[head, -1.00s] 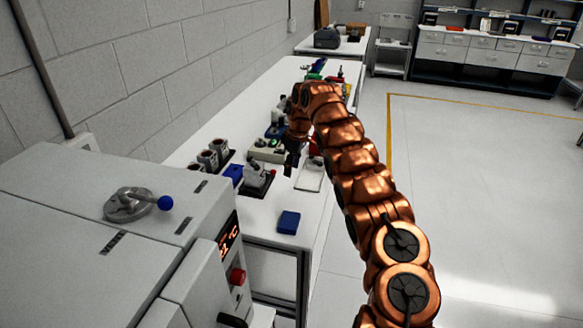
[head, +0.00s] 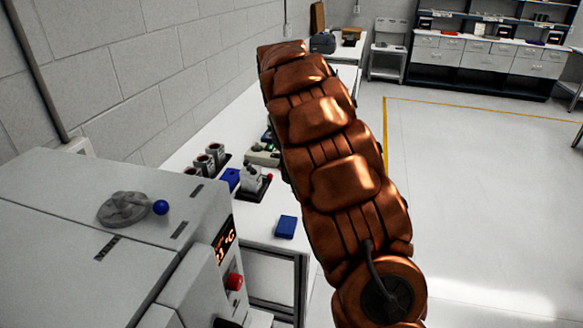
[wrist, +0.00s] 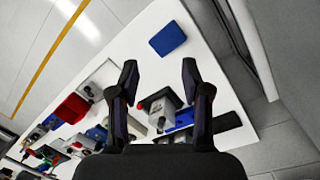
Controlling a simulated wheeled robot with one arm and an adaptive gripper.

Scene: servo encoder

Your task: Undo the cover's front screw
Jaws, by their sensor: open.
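My gripper (wrist: 160,76) is open and empty in the wrist view, its two dark fingers apart above the white bench (wrist: 130,58). In the head view my arm hides it. A small grey device on a black base (head: 252,183) stands on the bench in the head view.
A flat blue block (head: 285,227) lies near the bench's front end, with clear bench around it. Grey cylinders (head: 209,158) stand in a dark holder by the wall. A large white machine (head: 90,235) with a red button fills the lower left. A red part (wrist: 73,107) lies on the bench.

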